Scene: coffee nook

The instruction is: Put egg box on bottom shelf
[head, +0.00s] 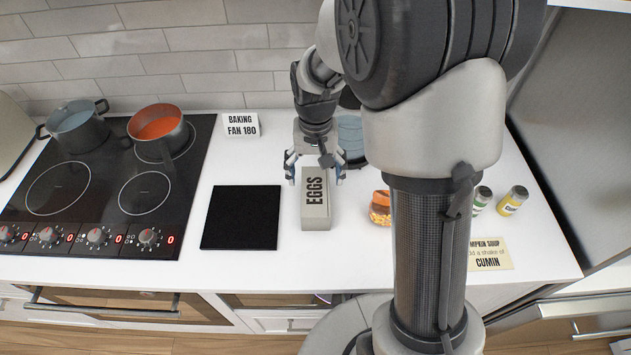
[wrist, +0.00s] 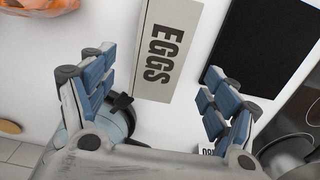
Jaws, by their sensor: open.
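The egg box (head: 316,200) is a long pale-grey box marked "EGGS", lying on the white counter right of a black mat. My gripper (head: 316,180) is above its back end, with one finger to each side. In the wrist view, the egg box (wrist: 166,45) lies beyond and between the spread fingers of my gripper (wrist: 165,90). The fingers are open and I see no contact with the box. I cannot make out a bottom shelf in either view.
The black mat (head: 241,218) lies left of the box, beside the hob (head: 104,190) with a grey pot (head: 76,127) and a red-orange pan (head: 158,128). A bagged orange item (head: 380,207) sits to the right. Two spice jars (head: 513,200) stand farther right.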

